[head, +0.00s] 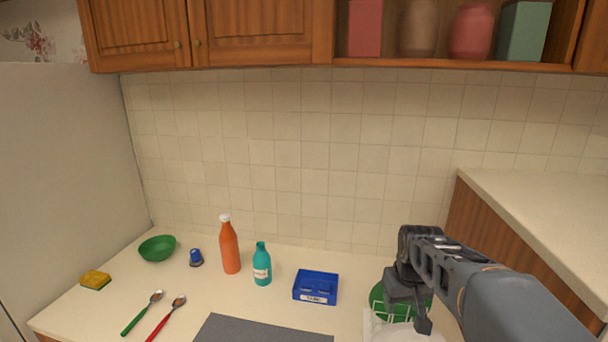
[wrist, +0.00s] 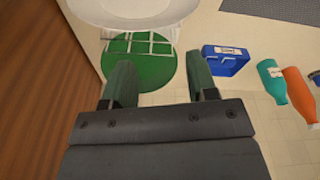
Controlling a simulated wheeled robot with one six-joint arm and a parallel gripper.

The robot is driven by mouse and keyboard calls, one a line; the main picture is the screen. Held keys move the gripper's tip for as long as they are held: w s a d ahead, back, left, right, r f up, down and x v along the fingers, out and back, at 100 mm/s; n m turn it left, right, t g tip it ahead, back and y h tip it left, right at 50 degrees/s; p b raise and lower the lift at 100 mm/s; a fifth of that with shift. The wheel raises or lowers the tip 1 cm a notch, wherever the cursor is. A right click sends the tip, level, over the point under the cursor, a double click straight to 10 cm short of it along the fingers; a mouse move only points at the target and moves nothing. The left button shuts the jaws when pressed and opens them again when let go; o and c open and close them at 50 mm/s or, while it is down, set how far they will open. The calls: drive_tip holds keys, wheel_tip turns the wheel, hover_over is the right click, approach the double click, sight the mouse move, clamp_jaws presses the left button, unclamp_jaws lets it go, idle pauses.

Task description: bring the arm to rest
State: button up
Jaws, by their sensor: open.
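My gripper (head: 410,305) is on the right side of the head view, above the counter at its right part. In the wrist view, its two fingers (wrist: 160,78) stand apart with nothing held between them. Below it lies a round green thing (wrist: 150,70) with a white rack (wrist: 148,42) over it. A white round dish (wrist: 130,12) is beside the rack. In the head view my gripper and arm hide part of the green thing (head: 377,298) and the dish.
A blue tray (head: 315,272), a teal bottle (head: 262,268) and an orange bottle (head: 229,248) stand left of my gripper. Further left are a green bowl (head: 157,248), spoons (head: 165,320) and a sponge (head: 96,279). A raised wood-sided counter (head: 510,235) is at right. Open air lies above the counter.

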drive_tip(key=s+a+t, duration=0.1)
drive_tip(key=s+a, duration=0.1)
drive_tip(key=s, duration=0.4)
drive_tip(key=s+a+f+m+t, duration=0.1)
drive_tip(key=s+a, duration=0.1)
drive_tip(key=s, duration=0.5)
drive_tip(key=shift+a, duration=0.3)
drive_tip(key=shift+s+a+r+t, duration=0.1)
drive_tip(key=shift+a+r+t, duration=0.1)
drive_tip(key=shift+r, duration=0.15)
drive_tip(key=shift+s+a+r+t, duration=0.1)
drive_tip(key=shift+r+t, duration=0.1)
drive_tip(key=shift+r, duration=0.15)
drive_tip(key=shift+c, duration=0.2)
